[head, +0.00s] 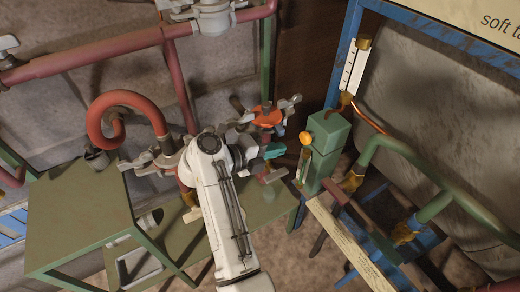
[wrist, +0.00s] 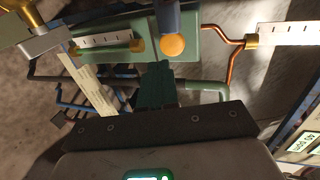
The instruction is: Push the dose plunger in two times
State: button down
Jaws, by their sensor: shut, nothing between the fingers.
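The dose plunger appears to be the round orange knob (head: 306,138) on the near side of a green box (head: 327,135). In the wrist view the knob (wrist: 173,46) sits in front of the green box face (wrist: 212,42), with a blue-grey cylinder beside it at the upper edge. How far the knob is pushed in cannot be told. My gripper (wrist: 158,70) is shut and empty, its dark teal fingers pointing toward the knob and ending just below it in the picture. In the head view my gripper (head: 275,151) is left of the knob, with a visible gap.
A small gauge (wrist: 105,42) is beside the knob. A white scale (head: 354,66) and a copper pipe (head: 370,117) are behind the box. Green pipes (head: 410,160) run right. An orange valve (head: 267,116) and clamps are close behind my gripper. A green table (head: 80,215) stands left.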

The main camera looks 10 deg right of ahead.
aim_at(303, 139)
jog(key=shift+r+p+x, duration=0.15)
jog(key=shift+r+x, duration=0.05)
jog(key=shift+x, duration=0.7)
jog(key=shift+r+p+x, duration=0.1)
jog(key=shift+r+x, duration=0.05)
jog(key=shift+x, duration=0.75)
jog(key=shift+r+p+x, duration=0.15)
jog(key=shift+r+x, duration=0.05)
jog(key=shift+x, duration=0.75)
jog(key=shift+d, duration=0.15)
jog(key=shift+w+d+p, duration=0.2)
jog(key=shift+d+p, duration=0.05)
jog(key=shift+d, duration=0.3)
jog(key=shift+w+d+p, duration=0.2)
jog(key=shift+d+p, duration=0.05)
jog(key=shift+d, duration=0.25)
